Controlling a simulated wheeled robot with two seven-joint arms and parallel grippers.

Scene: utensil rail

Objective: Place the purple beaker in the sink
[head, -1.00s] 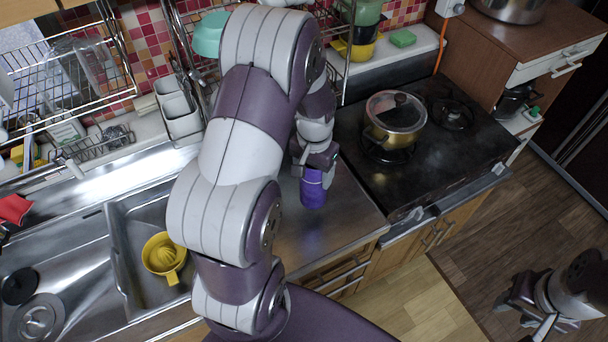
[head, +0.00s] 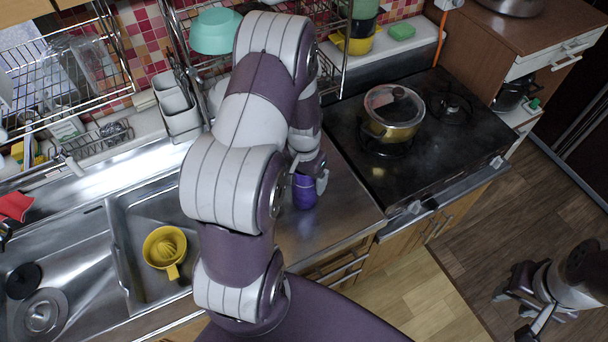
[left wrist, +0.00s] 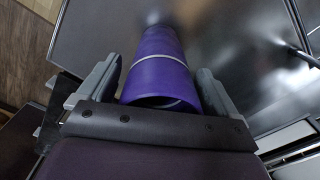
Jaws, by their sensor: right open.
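The purple beaker (head: 304,194) is upright at the steel counter between sink and stove. I cannot tell whether it touches the counter. My left gripper (head: 308,181) is at its upper part, with a finger on either side. In the left wrist view the beaker (left wrist: 160,75) lies between the two grey fingers, open rim toward me; narrow dark gaps seem to show, and I cannot tell whether the fingers press it. The sink (head: 138,222) is at the left, partly hidden by my left arm. My right gripper (head: 515,300) is open and empty over the floor.
A lidded pot (head: 393,113) stands on the black stove (head: 440,165) to the beaker's right. A wire rack (head: 70,75) with dishes and a white utensil holder (head: 178,108) stand behind the sink.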

